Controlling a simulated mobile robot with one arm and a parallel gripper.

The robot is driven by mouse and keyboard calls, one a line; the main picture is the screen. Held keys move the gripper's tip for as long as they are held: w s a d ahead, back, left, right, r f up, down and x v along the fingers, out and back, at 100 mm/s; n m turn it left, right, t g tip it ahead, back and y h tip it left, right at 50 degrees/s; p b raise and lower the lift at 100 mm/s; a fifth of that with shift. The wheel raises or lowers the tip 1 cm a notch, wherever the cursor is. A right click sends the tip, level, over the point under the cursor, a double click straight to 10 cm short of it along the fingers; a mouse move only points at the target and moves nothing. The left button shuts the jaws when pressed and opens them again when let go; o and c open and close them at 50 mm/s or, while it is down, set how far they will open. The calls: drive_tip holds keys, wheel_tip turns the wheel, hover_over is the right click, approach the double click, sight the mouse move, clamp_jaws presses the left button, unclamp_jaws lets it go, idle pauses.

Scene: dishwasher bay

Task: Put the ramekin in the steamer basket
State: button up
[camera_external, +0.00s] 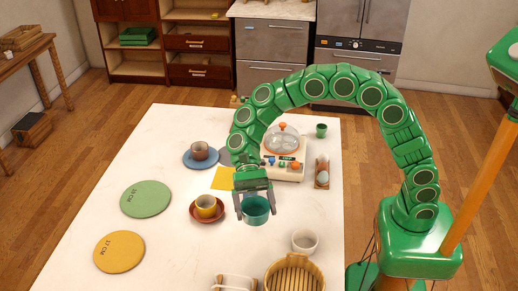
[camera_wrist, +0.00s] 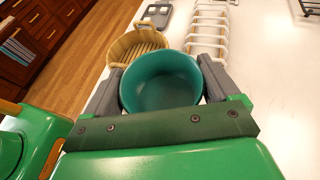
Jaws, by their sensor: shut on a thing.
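My gripper (camera_external: 256,203) is shut on the teal ramekin (camera_external: 256,212), with one finger on each side of it. The ramekin is upright and looks empty in the wrist view (camera_wrist: 160,84). It is over the white table, and I cannot tell whether it is clear of the top. The steamer basket (camera_external: 270,276), round with a slatted floor, stands at the table's front edge, cut off by the picture. It also shows beyond the ramekin in the wrist view (camera_wrist: 114,50), apart from it and with its visible floor bare.
A white rack (camera_external: 234,282) is beside the basket. A cooker with a clear dome (camera_external: 282,142) stands behind.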

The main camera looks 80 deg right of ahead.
drive_tip(key=s+a+r, duration=0.2)
drive_tip(key=s+r, duration=0.2)
drive_tip(key=s, duration=0.6)
drive_tip(key=s+a+r, duration=0.1)
drive_tip(key=s+r, duration=0.4)
drive_tip(key=s, duration=0.6)
drive_tip(key=w+a+f, duration=0.8)
drive_tip(key=w+f, duration=0.3)
drive_tip(key=f, duration=0.2)
drive_tip(key=shift+a, duration=0.25)
drive_tip(key=shift+f+g, duration=0.4)
drive_tip(key=shift+f, duration=0.3)
drive_tip(key=o, duration=0.9)
drive_tip(key=shift+c, duration=0.2)
